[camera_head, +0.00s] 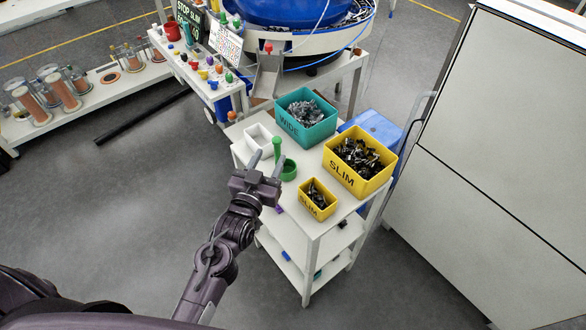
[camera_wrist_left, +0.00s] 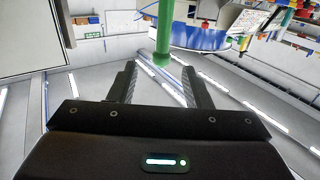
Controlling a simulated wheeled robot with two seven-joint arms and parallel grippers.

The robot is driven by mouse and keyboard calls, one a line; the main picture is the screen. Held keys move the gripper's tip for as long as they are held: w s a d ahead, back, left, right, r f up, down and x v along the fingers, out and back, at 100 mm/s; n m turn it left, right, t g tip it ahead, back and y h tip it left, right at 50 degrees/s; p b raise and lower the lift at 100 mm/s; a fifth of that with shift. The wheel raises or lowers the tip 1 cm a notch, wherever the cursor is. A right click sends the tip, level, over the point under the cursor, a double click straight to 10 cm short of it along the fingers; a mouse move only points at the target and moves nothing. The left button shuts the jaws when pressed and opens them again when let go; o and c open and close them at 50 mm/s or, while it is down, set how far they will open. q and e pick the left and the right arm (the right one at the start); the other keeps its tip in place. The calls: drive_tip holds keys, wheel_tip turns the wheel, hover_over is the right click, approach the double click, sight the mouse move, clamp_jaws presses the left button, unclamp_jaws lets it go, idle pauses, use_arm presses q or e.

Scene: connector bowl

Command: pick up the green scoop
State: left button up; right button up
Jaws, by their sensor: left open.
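The green scoop (camera_head: 288,170) stands on the white cart, with a round cup and an upright handle. My left gripper (camera_head: 269,158) is open and empty beside it, reaching in from the lower left, with its fingers pointing toward the handle. In the left wrist view the green handle (camera_wrist_left: 163,30) comes down from the top, and its end shows just beyond and between the two open fingertips (camera_wrist_left: 158,66). I cannot tell the exact gap between the fingers and the handle. My right gripper is not in view.
On the cart (camera_head: 314,229) are a white bin (camera_head: 250,137), a teal WIDE bin (camera_head: 290,126), a large yellow SLIM bin (camera_head: 343,179) and a small yellow SLIM bin (camera_head: 316,210), close around the scoop. A tall white cabinet (camera_head: 490,150) stands at the right. Open floor lies left of the cart.

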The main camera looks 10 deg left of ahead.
sight(276, 146)
use_arm(q)
drive_tip(key=shift+w+a, duration=0.25)
drive_tip(key=shift+w, duration=0.65)
drive_tip(key=w, duration=0.1)
drive_tip(key=w+p, duration=0.2)
drive_tip(key=w, duration=0.1)
drive_tip(key=shift+d+f, duration=0.35)
drive_tip(key=shift+d, duration=0.05)
drive_tip(key=shift+w+f, duration=0.2)
drive_tip(key=shift+w, duration=0.45)
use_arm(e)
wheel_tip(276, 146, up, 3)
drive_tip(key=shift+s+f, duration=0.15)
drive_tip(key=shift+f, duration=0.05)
use_arm(q)
drive_tip(key=shift+c, duration=0.4)
drive_tip(key=c, duration=0.7)
clamp_jaws()
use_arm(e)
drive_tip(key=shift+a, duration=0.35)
